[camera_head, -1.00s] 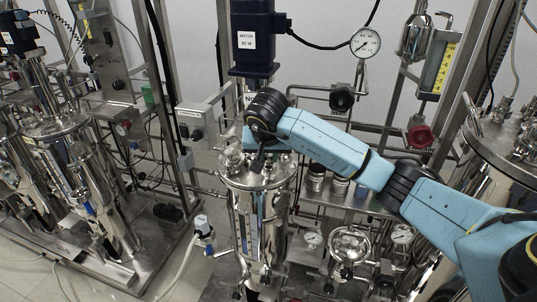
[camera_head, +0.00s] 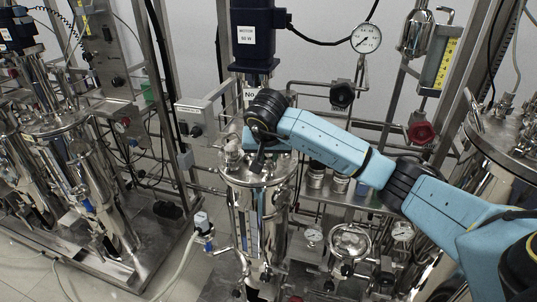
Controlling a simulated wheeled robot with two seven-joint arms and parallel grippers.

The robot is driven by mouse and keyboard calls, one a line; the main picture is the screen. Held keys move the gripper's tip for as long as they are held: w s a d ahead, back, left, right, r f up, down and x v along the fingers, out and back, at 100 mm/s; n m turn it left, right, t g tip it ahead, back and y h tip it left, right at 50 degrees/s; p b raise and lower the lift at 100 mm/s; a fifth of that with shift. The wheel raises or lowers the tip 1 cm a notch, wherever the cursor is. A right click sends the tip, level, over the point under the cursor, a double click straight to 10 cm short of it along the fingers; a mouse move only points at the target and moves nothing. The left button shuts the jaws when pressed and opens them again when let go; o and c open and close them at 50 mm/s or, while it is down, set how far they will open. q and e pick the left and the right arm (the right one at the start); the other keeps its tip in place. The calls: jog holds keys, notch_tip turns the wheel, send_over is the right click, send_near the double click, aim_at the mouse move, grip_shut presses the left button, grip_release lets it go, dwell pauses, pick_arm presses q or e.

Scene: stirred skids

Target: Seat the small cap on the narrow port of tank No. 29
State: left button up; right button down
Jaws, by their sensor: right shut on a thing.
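The steel tank (camera_head: 258,205) stands upright in the middle, under a dark blue motor (camera_head: 252,35). A label behind my wrist shows only "No"; its number is hidden. My right arm comes in from the right, and my right gripper (camera_head: 257,165) points down at the tank's lid (camera_head: 233,177). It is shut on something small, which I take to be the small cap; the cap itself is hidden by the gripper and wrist. The narrow port cannot be made out among the lid fittings. I cannot tell whether the cap touches a port. My left gripper is not in view.
Another stirred tank (camera_head: 75,165) stands on a skid at the left. A larger vessel (camera_head: 492,165) stands at the right edge. Pipes, a pressure gauge (camera_head: 366,39), a red handwheel (camera_head: 421,132) and a grey control box (camera_head: 195,120) crowd around the tank. Bare floor shows at lower left.

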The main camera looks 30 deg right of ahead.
jog(key=c, duration=0.9)
grip_release()
jog(key=shift+r, duration=0.1)
notch_tip(320, 180, up, 8)
jog(key=p, duration=0.6)
dwell(0.5)
